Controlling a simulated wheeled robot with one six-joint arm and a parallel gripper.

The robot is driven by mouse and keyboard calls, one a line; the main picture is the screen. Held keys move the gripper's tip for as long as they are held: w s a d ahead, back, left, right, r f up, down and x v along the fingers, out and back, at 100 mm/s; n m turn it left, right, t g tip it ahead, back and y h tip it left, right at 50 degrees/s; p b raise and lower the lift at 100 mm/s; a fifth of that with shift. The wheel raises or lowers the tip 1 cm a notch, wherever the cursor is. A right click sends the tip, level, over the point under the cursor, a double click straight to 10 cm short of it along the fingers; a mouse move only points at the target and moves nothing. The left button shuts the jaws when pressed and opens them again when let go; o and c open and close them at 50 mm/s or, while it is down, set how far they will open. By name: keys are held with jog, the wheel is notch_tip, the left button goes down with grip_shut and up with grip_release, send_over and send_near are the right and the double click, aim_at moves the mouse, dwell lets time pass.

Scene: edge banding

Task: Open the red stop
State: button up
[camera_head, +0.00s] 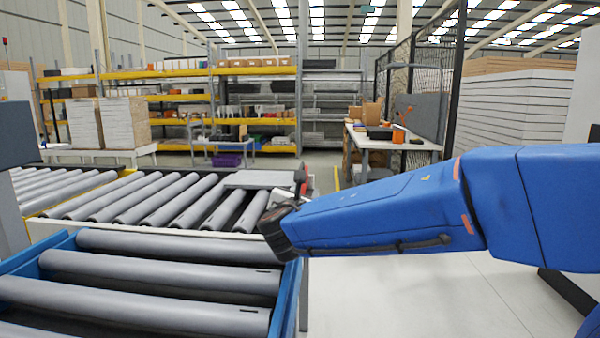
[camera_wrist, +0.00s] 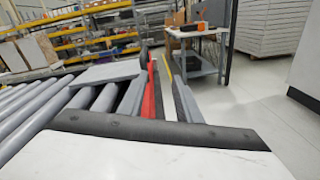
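The red stop shows in the wrist view as a long narrow red strip (camera_wrist: 151,92) along the right edge of the roller conveyor. In the head view a small red part (camera_head: 307,172) shows at the conveyor's right end, mostly hidden behind dark parts. My blue arm reaches in from the right, and my gripper (camera_head: 282,218) is at its dark end, near that corner of the conveyor. A dark bar (camera_wrist: 160,130) and a pale surface cross the bottom of the wrist view, close to the camera. The fingers cannot be made out, nor whether they touch the stop.
A flat grey panel (camera_head: 259,179) lies on the far rollers (camera_head: 150,200). A nearer blue-framed roller conveyor (camera_head: 290,300) fills the lower left. A worktable (camera_head: 395,143) and shelving (camera_head: 220,72) stand behind. The floor to the right is open.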

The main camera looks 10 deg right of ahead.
aim_at(300, 168)
jog(key=a, duration=0.1)
jog(key=w+n, duration=0.1)
jog(key=a+t, duration=0.1)
jog(key=shift+w+a+r+n+y, duration=0.15)
jog(key=shift+a+r+n+y, duration=0.15)
jog(key=shift+a+r, duration=0.1)
jog(key=shift+w, duration=0.25)
jog(key=x, duration=1.6)
jog(key=shift+w+d, duration=0.2)
jog(key=shift+w, duration=0.15)
jog(key=shift+c, duration=0.7)
grip_shut()
